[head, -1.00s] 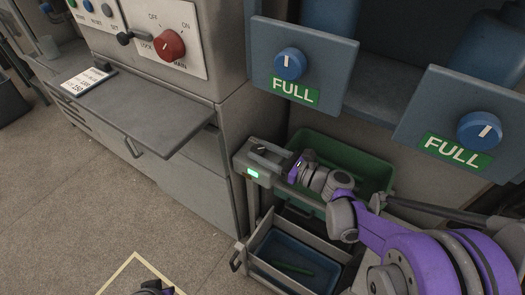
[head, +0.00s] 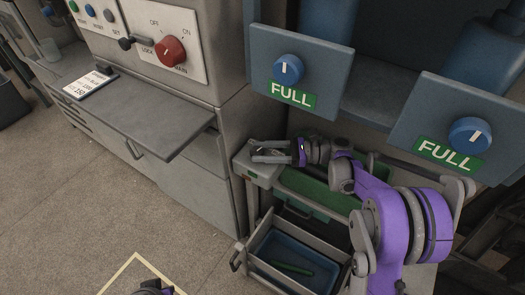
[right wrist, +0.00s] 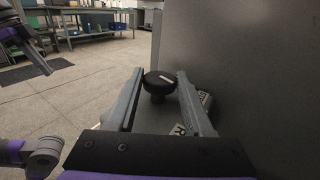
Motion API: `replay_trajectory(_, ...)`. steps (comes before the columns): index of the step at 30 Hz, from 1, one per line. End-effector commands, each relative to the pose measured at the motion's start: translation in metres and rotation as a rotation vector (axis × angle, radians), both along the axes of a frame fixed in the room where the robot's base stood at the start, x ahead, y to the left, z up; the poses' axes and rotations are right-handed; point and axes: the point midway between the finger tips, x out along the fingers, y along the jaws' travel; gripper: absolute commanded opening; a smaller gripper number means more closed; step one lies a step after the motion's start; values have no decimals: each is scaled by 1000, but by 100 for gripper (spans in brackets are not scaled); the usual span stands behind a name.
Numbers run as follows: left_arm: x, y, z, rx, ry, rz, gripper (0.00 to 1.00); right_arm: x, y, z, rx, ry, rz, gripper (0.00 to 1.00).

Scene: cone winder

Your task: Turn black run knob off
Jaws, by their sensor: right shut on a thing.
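The black run knob (right wrist: 153,86) is a round dark knob with a white pointer mark, seen between my right fingers in the right wrist view. It sits on a grey control box (head: 243,163) in the head view, where my fingers largely hide it. My right gripper (head: 257,152) reaches in from the right over the box and is shut on the knob. Part of a lettered label (right wrist: 178,130) shows beside the right finger; the rest is hidden. Only a small dark and purple piece of my left arm (head: 155,288) shows at the bottom edge; its jaws cannot be made out.
A green bin (head: 330,195) lies behind and below my right arm. An open drawer with a blue tray (head: 300,262) is below the box. A red main switch (head: 170,50) is on the cabinet. Two blue knobs (head: 288,69) (head: 469,133) sit above FULL labels.

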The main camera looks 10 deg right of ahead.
Motion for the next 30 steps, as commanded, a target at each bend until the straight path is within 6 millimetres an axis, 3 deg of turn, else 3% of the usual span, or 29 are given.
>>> replay_trajectory(22, 0, 0, 2, 0, -1, 0, 0, 1, 0, -1, -1, 1, 106, 0)
replay_trajectory(23, 0, 0, 2, 0, -1, 0, 0, 1, 0, -1, -1, 1, 106, 53)
replay_trajectory(27, 0, 0, 2, 0, -1, 0, 0, 1, 0, 0, -1, 1, 105, 78)
replay_trajectory(30, 0, 0, 2, 0, -1, 0, 0, 2, 0, 0, -1, 1, 105, 81)
